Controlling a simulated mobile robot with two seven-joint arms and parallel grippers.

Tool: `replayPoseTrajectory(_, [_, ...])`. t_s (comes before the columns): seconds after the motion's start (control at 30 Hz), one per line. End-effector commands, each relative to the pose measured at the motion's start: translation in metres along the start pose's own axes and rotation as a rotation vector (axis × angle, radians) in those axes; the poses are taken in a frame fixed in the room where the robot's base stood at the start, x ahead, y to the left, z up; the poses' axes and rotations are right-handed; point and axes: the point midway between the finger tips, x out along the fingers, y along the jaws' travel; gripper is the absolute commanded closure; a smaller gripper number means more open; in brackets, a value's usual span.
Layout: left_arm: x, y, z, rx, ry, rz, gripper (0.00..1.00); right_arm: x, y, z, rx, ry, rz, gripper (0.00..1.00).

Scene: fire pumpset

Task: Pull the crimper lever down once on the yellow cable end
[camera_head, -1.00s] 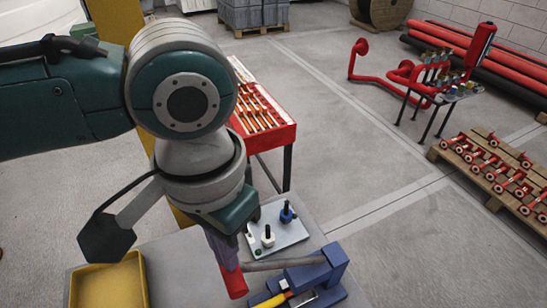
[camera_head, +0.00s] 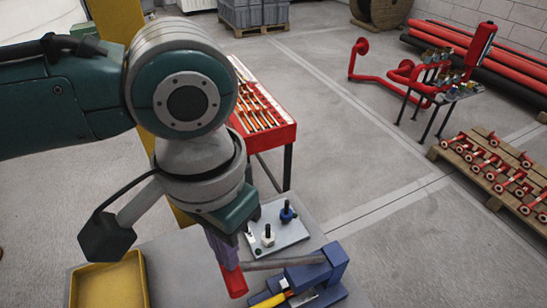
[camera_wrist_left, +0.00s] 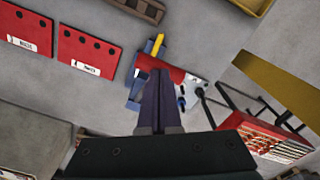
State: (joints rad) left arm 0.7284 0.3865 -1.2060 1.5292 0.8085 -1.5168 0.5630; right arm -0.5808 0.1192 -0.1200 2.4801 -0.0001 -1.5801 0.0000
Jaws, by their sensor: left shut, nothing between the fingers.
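The blue crimper (camera_head: 336,265) stands on the grey bench at the bottom of the head view and also shows in the left wrist view (camera_wrist_left: 134,97). Its grey lever (camera_head: 290,264) lies nearly level, with a red grip (camera_head: 235,283) at its left end. The yellow cable end (camera_head: 270,301) lies at the crimper's front and shows in the wrist view (camera_wrist_left: 157,44). My left gripper (camera_head: 226,259) is shut and empty, with fingertips pointing down at the top of the red grip. I cannot tell whether they touch it. My right gripper is out of view.
A grey plate (camera_head: 284,238) with small black- and blue-topped pieces sits behind the lever. A yellow tray (camera_head: 108,284) is at the lower left. A red parts table (camera_head: 277,136) stands behind the bench.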

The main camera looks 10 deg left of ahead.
Motion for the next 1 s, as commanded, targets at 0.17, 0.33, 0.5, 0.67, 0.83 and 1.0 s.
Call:
replayPoseTrajectory(0.17, [0.003,0.0,0.0,0.0,-0.001,0.0,1.0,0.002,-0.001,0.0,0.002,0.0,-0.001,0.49])
replayPoseTrajectory(0.33, [0.012,0.0,0.0,-0.001,-0.001,0.001,1.0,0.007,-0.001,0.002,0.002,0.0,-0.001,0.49])
replayPoseTrajectory(0.5, [0.021,0.001,-0.001,-0.001,0.003,0.002,1.0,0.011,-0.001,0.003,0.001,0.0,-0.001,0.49])
replayPoseTrajectory(0.67, [0.023,0.001,-0.001,0.0,0.003,0.002,1.0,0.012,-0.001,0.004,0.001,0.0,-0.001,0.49])
replayPoseTrajectory(0.83, [0.029,-0.001,0.003,-0.001,0.001,0.002,1.0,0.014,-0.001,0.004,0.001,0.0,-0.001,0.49])
replayPoseTrajectory(1.0, [0.04,-0.004,0.008,0.0,0.001,0.002,1.0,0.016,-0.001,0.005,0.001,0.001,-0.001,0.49])
